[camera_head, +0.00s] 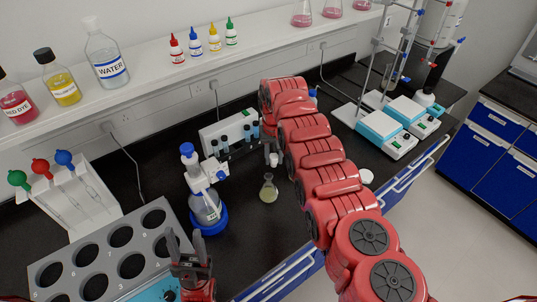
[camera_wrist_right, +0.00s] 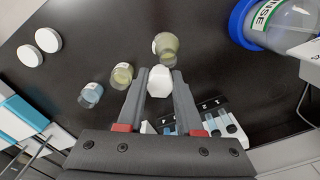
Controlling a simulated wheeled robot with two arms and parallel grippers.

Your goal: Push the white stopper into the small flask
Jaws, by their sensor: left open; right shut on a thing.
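The white stopper (camera_wrist_right: 160,82) is held between the fingertips of my right gripper (camera_wrist_right: 160,86), which is shut on it. In the head view the stopper (camera_head: 273,159) shows just above the small flask (camera_head: 268,190), apart from it as far as I can tell. The flask is clear with yellowish liquid and stands on the black bench. In the right wrist view the flask (camera_wrist_right: 166,46) lies just beyond the stopper. My right arm hides most of that gripper in the head view. My left gripper (camera_head: 187,248) is open and empty at the front, near the grey rack.
A rinse bottle (camera_head: 204,203) with a blue base stands left of the flask. The grey rack (camera_head: 125,262) fills the front left. Two small flasks (camera_wrist_right: 122,76) (camera_wrist_right: 91,94) and two white discs (camera_wrist_right: 47,40) show in the wrist view. A white instrument (camera_head: 228,133) stands behind.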

